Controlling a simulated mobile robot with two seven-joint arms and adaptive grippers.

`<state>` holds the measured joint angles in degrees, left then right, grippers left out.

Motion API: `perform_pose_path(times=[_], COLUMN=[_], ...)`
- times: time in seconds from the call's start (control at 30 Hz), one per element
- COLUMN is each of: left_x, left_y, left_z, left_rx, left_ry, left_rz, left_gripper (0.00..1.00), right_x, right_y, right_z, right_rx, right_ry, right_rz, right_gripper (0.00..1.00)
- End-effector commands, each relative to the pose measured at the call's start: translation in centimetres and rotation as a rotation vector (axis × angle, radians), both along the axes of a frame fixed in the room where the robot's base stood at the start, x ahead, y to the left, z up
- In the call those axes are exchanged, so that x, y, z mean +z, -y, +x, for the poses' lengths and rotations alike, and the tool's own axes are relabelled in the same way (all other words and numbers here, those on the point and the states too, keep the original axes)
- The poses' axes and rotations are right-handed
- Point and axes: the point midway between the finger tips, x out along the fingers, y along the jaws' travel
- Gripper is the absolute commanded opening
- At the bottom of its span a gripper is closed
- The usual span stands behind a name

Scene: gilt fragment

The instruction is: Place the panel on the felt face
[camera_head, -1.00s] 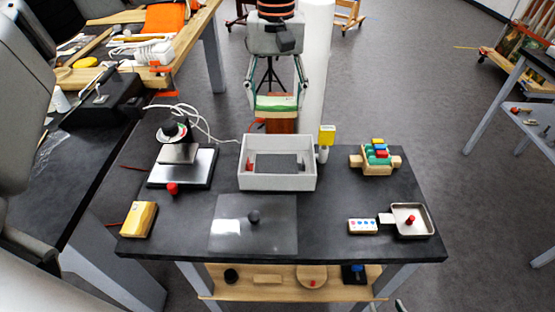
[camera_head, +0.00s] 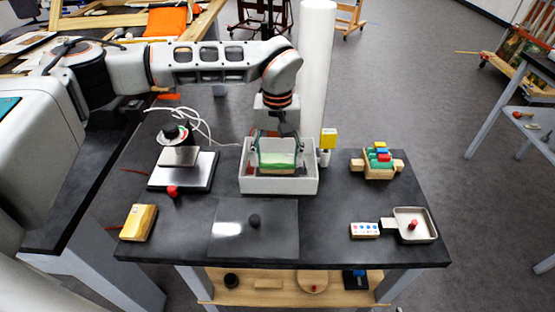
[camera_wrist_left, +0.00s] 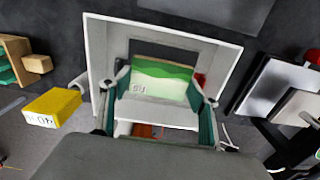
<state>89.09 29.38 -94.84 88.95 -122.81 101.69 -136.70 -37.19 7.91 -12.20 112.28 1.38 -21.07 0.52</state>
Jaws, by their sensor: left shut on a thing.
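My left gripper (camera_head: 277,152) is shut on the panel (camera_head: 278,161), a small piece with a green and pale painted face. The panel is tilted and sits within the outline of the white open box (camera_head: 279,186); whether it touches the floor cannot be told. In the left wrist view the gripper (camera_wrist_left: 160,92) has a finger at each side of the panel (camera_wrist_left: 160,83). A dark face (camera_wrist_left: 165,53), perhaps the felt, shows inside the box (camera_wrist_left: 98,45) beyond the panel. The rest is hidden. My right gripper is not in view.
A yellow block on a post (camera_head: 328,138) stands close by the box's right side. A metal-plated stand (camera_head: 185,169) with cables is at left. A metal tray (camera_head: 418,228) is at front right.

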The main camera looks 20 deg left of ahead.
Motion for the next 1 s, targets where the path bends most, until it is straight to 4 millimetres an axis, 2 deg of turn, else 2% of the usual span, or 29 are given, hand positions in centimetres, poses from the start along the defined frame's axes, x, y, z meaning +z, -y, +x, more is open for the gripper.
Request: perform_pose_path(times=[0.1, 0.47, 0.5, 0.53, 0.87, 1.0], left_x=[-1.2, -1.5, -1.6, -1.5, -1.4, -0.1], left_y=[0.0, 0.0, 0.0, 0.0, 0.0, 0.0], left_z=[0.0, 0.0, 0.0, 0.0, 0.0, 0.1], left_rx=[0.000, -0.001, 0.000, 0.000, -0.001, -0.001], left_ry=[0.000, 0.001, 0.000, 0.001, 0.001, 0.003], left_rz=[-0.001, -0.001, -0.001, -0.001, -0.001, -0.001], left_gripper=[0.39, 0.39, 0.63, 0.67, 0.67, 0.67], right_x=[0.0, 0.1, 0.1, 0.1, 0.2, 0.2], right_y=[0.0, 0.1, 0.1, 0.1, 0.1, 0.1], right_z=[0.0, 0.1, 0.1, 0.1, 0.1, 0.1], right_rx=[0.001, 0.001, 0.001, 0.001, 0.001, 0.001], right_ry=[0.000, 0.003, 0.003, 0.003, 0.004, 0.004], right_rz=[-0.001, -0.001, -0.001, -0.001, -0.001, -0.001], right_gripper=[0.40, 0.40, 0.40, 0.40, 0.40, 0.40])
